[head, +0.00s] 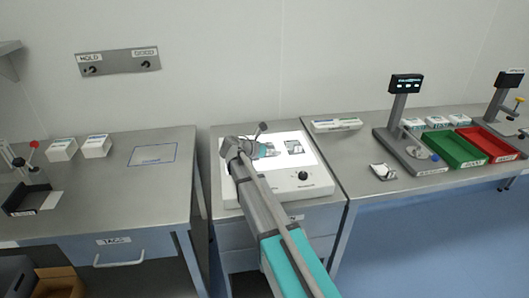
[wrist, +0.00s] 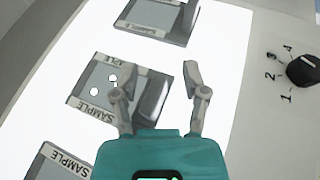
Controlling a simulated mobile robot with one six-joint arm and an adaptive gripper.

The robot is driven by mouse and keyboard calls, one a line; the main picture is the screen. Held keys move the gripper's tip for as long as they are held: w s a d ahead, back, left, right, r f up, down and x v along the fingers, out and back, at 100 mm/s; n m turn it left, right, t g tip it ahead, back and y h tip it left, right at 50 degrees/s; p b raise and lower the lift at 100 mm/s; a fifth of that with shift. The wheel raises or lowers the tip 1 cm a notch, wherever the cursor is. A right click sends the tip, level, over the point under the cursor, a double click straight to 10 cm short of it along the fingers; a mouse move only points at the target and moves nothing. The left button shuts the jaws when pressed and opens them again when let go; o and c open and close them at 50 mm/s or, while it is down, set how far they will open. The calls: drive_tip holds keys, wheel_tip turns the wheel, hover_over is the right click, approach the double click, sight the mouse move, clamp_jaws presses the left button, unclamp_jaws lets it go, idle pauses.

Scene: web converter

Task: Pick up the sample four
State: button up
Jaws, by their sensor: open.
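Three grey samples with white SAMPLE labels lie on a lit panel in the wrist view. One sample (wrist: 158,15) is at the top, one sample (wrist: 90,88) with two bright round holes is in the middle, and one sample (wrist: 58,165) is cut off at lower left. I cannot read which is sample four. My gripper (wrist: 157,82) is open over the middle sample's right part, with a raised grey block between its fingers. In the head view my gripper (head: 264,149) is over the light box, and one sample (head: 294,146) shows to its right.
The light box (head: 230,187) has a black knob (head: 303,175), marked 1 to 4 in the wrist view. White boxes (head: 96,146) stand on the left bench. A scale (head: 408,150), a green tray (head: 455,150) and a red tray (head: 487,144) are on the right bench.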

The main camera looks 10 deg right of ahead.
drive_tip(key=shift+c, duration=0.2)
clamp_jaws()
idle(0.3)
drive_tip(key=shift+r, duration=0.15)
wheel_tip(320, 180, up, 3)
drive_tip(key=p, duration=0.3)
drive_tip(key=s+d+r+p, duration=0.1)
drive_tip(key=s+r+p, duration=0.8)
drive_tip(key=s, duration=0.5)
drive_tip(key=shift+r+p, duration=0.35)
drive_tip(key=shift+p, duration=0.15)
